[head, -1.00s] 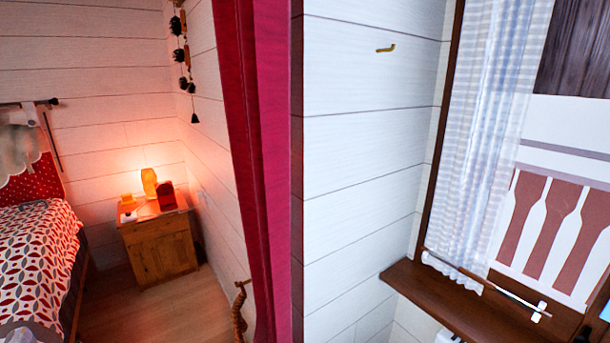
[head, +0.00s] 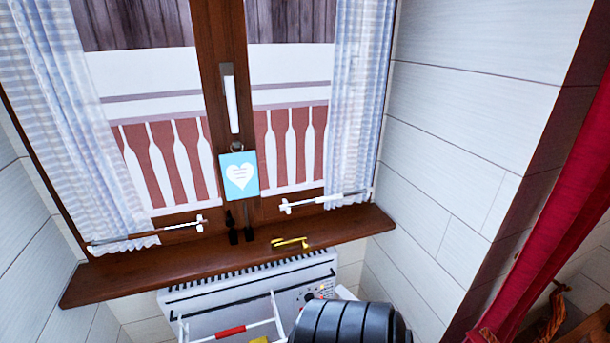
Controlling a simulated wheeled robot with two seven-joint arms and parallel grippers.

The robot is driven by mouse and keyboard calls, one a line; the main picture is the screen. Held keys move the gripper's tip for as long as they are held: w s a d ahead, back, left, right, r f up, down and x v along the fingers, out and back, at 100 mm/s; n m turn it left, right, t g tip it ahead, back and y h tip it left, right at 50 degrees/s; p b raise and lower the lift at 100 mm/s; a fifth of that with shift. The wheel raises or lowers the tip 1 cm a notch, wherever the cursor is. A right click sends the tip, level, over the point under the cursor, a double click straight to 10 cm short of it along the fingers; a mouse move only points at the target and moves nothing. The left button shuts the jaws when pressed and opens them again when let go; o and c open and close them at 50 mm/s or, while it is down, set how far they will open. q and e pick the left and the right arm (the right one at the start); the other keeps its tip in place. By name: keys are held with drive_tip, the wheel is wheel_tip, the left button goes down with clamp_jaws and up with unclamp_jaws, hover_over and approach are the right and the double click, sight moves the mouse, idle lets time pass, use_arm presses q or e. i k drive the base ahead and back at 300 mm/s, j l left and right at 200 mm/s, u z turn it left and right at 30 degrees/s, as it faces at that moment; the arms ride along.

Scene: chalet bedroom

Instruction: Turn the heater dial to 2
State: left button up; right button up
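The white heater (head: 215,293) stands under the window sill in the lower middle of the head view. Dark slots run along its top. At its right end is a small panel with a round dial (head: 309,296) and small marks around it. The dial is too small to read its setting. A dark ribbed rounded shape at the bottom edge hides the heater's lower right; I cannot tell what it is. Neither of my grippers is in view.
A white rack (head: 275,308) with red and yellow pieces stands in front of the heater. The brown window sill (head: 340,228) juts out above it, with a yellow item (head: 290,242) on it. A red curtain (head: 560,235) hangs at right.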

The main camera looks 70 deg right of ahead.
sight(308, 297)
drive_tip(key=k+z, duration=0.2)
drive_tip(key=z, duration=2.1)
